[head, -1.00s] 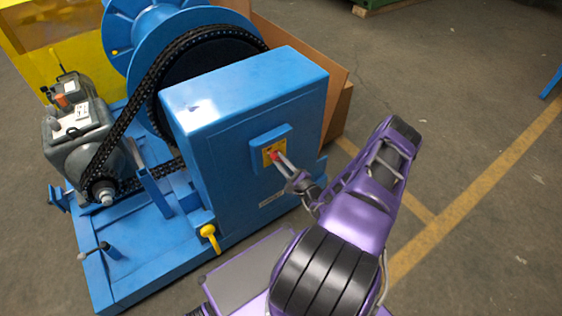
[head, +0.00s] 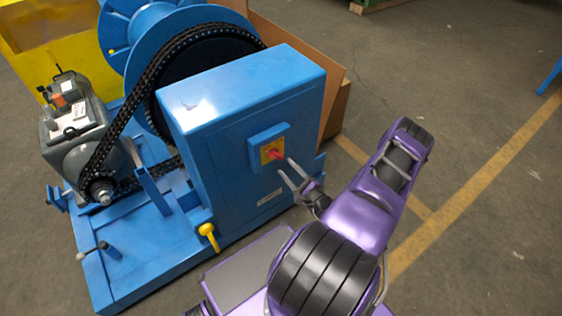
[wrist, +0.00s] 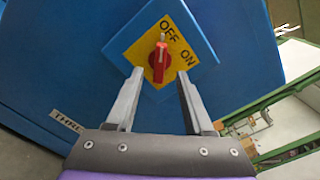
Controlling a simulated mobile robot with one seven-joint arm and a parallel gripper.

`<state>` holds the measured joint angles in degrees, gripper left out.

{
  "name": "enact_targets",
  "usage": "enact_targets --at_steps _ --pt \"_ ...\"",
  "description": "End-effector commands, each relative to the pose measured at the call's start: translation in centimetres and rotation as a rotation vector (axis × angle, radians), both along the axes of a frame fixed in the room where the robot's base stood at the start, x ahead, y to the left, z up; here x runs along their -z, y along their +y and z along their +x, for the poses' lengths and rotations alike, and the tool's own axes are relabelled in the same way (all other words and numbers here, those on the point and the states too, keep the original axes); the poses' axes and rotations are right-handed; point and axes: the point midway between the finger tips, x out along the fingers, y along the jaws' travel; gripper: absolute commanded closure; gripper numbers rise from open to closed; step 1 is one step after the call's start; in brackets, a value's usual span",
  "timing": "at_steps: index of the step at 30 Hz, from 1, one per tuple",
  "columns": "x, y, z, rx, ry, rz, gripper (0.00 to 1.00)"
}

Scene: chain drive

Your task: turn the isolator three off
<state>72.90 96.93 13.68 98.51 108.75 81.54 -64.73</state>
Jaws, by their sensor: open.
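The isolator's red knob (head: 274,154) sits on a yellow plate (head: 265,148) on the blue housing. In the wrist view the red knob (wrist: 159,63) has its white mark pointing up towards the word OFF; ON is further right on the yellow plate (wrist: 139,52). A label (wrist: 67,121) that appears to read THREE is on the blue panel at lower left. My gripper (head: 286,167) is open and empty, its fingertips a little short of the knob. In the wrist view the fingers of my gripper (wrist: 160,76) lie either side of the knob's lower end, apart from it.
The blue housing (head: 240,90) stands on the blue base with a chain (head: 130,105), a blue drum and a grey motor (head: 75,135). A yellow handle (head: 209,236) juts out low at the front.

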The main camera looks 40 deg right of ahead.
Motion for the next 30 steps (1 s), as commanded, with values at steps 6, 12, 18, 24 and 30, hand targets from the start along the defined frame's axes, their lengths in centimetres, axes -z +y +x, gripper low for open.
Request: enact_targets --at_steps 6,12,18,24,30 --pt "0.0 -0.1 -5.6 0.002 0.002 0.001 0.47" --pt "0.0 0.0 -9.6 0.002 0.002 0.000 0.47" --pt "0.0 0.0 -11.6 0.001 0.001 -0.001 0.47" --pt "0.0 0.0 -12.0 0.000 0.000 -0.001 0.47" --pt "0.0 0.0 -12.0 -0.001 0.001 -0.001 0.47"
